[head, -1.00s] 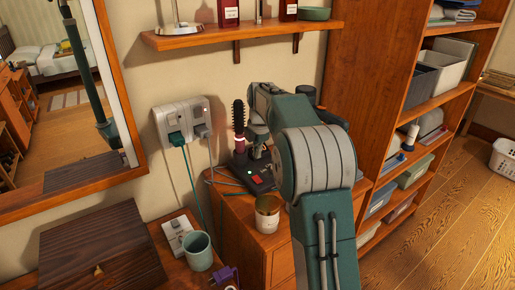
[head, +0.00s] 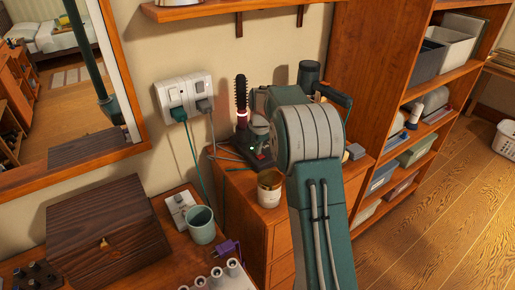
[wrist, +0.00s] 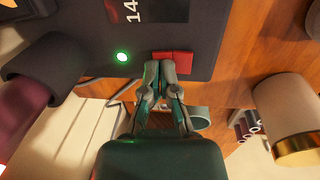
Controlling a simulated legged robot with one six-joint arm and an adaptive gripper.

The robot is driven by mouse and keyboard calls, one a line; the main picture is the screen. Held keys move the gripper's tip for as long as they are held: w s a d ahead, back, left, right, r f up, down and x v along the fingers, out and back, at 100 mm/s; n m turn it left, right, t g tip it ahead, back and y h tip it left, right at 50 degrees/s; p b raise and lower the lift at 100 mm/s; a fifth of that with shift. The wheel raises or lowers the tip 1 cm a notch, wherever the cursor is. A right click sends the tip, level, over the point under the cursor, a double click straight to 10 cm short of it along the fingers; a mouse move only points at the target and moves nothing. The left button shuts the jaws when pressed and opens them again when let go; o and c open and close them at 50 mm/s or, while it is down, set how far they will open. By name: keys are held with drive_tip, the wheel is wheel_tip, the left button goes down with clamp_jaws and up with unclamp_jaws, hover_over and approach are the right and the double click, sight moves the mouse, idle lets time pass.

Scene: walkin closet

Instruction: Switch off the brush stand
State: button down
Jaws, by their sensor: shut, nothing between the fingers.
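The brush stand (head: 240,148) is a dark base on the wooden cabinet, with a round brush (head: 241,95) upright in it. In the wrist view the stand's dark top (wrist: 210,30) shows a lit green light (wrist: 122,57), part of a display with digits (wrist: 130,10), and a red switch (wrist: 172,62). My gripper (wrist: 160,70) is shut and empty, its fingertips at the red switch. They cover part of it; I cannot tell whether they touch it.
A white jar with a gold band (wrist: 290,115) stands close beside the stand. A wall socket (head: 184,97) with plugs and cords is behind to the left. A mug (head: 201,225) and a wooden box (head: 105,235) are at lower left. Shelves (head: 420,110) rise at right.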

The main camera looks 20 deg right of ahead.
drive_tip(key=shift+s+f, duration=0.1)
drive_tip(key=shift+f, duration=0.05)
drive_tip(key=shift+s+d+r, duration=0.15)
drive_tip(key=shift+s+r, duration=0.05)
drive_tip(key=shift+s, duration=0.5)
